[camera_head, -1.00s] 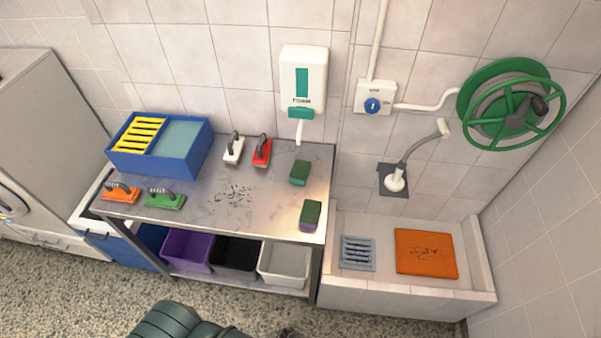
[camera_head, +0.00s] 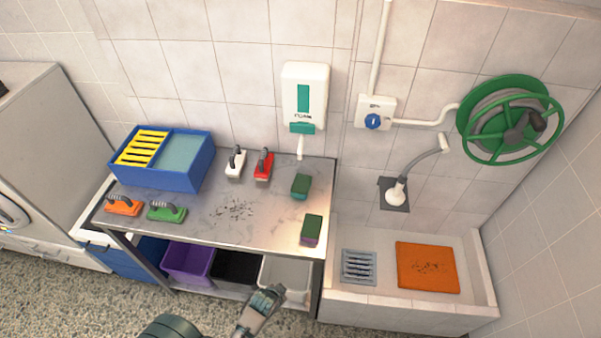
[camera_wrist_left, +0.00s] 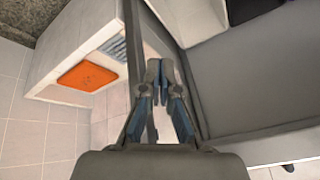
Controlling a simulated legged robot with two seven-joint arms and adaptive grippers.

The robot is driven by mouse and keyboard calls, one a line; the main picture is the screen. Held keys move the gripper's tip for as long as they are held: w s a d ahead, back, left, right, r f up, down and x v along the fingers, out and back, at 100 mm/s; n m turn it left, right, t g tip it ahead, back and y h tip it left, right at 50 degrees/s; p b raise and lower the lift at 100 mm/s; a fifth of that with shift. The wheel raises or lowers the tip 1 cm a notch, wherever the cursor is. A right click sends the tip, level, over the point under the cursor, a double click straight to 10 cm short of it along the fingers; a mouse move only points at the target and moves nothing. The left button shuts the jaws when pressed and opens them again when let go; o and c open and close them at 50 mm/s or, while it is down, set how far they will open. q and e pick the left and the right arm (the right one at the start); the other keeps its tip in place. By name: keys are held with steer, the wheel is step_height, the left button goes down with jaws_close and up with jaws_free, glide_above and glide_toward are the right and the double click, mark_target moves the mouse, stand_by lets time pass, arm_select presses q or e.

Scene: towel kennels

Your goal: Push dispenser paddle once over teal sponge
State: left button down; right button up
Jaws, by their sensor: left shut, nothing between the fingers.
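The white wall dispenser (camera_head: 304,84) has a teal front strip and a teal paddle (camera_head: 301,128). A white spout (camera_head: 300,147) hangs below the paddle. The teal sponge (camera_head: 300,187), with a dark green top, lies on the table below the spout and a little nearer to me. My left gripper (camera_head: 274,292) is low at the table's front edge, in front of the pale bin, far below the dispenser. In the left wrist view my left gripper (camera_wrist_left: 160,70) is shut and empty. My right gripper is not in view.
A purple sponge (camera_head: 311,231) with a green top sits at the metal table's (camera_head: 215,235) front right corner. White (camera_head: 235,163) and red (camera_head: 263,165) brushes stand left of the teal sponge. A basin (camera_head: 400,305) with an orange mat (camera_head: 427,267) is at right.

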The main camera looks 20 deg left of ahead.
mark_target(302, 129)
arm_select(q)
steer(key=w+a+r+m+t+y, duration=0.1)
steer(key=w+a+r+m+t, duration=0.1)
steer(key=w+r, duration=0.7)
steer(key=w+a+r+m+t+y, duration=0.2)
steer(key=w+r+m+t, duration=0.3)
steer(key=w+r, duration=0.4)
steer(key=w+a+r+m+t+y, duration=0.1)
steer(key=w+r+m+t, duration=0.3)
steer(key=w+r, duration=0.5)
step_height(302, 129, up, 9)
steer(key=shift+a+r+t, duration=0.1)
steer(key=shift+a+t, duration=0.3)
steer(key=shift+t, duration=0.2)
steer(key=p+x, duration=0.1)
steer(key=x, duration=1.2)
steer(key=shift+w+a+p, duration=0.2)
steer(key=shift+w+p, duration=0.15)
steer(key=shift+p, duration=0.05)
steer(key=shift+w, duration=0.2)
steer(key=shift+w+a+b, duration=0.2)
steer(key=shift+w+b, duration=0.2)
steer(key=shift+w, duration=0.3)
steer(key=shift+r, duration=0.15)
